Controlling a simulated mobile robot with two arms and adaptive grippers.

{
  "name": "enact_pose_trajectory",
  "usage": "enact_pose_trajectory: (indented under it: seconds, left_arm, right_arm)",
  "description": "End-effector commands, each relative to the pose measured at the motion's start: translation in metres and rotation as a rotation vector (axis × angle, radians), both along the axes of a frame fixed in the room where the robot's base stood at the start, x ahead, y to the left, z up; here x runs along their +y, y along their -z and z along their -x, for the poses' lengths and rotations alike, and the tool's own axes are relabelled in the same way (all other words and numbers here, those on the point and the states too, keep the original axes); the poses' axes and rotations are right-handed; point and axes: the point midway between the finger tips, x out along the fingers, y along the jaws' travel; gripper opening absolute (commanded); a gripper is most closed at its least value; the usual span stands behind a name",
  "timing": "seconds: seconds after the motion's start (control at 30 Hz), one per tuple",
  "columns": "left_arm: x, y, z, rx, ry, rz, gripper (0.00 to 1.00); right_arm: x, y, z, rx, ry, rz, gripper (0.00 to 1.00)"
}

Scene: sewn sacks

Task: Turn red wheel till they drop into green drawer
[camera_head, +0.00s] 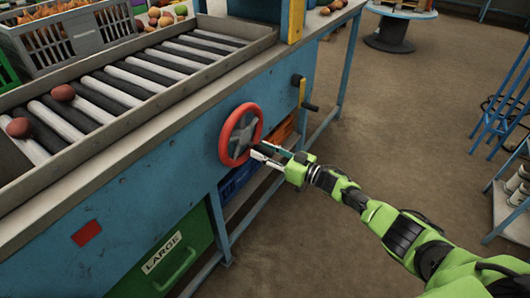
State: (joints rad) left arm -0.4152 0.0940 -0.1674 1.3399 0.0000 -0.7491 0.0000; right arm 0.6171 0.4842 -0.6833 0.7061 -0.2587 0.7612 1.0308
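The red wheel (226,137) with a dark hub is mounted on the blue side panel of the machine. My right gripper (262,152) is at the wheel's lower right side, its fingers pointing at the rim. The fingers look spread apart; I cannot tell whether they touch the wheel. The green drawer (196,232), labelled LARGE, is low in the blue frame, left of and below the wheel. Its front is closed over its inside. Two round reddish fruits, a nearer one (18,127) and a farther one (63,93), lie on the roller conveyor (135,90). My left gripper is out of view.
A grey crate (75,38) of produce stands behind the conveyor. A blue bin (237,180) and an orange bin (279,134) sit under the machine.

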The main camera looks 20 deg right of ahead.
Motion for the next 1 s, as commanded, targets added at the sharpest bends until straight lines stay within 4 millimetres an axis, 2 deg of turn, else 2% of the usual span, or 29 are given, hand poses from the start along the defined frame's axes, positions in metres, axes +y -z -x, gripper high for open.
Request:
enact_pose_trajectory:
  seconds: [0.23,0.5,0.7,1.0]
  left_arm:
    - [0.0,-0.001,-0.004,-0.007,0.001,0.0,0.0]
    - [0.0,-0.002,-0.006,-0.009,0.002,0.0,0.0]
    - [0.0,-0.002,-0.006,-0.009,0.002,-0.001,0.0]
    - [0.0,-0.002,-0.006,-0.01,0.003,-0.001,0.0]
  right_arm:
    - [-0.014,0.001,0.016,0.0,0.002,0.002,0.35]
    - [-0.049,0.002,0.063,0.003,0.0,0.003,0.35]
    - [-0.067,0.002,0.087,0.002,0.0,0.002,0.35]
    - [-0.074,0.0,0.096,0.0,-0.001,0.0,0.35]
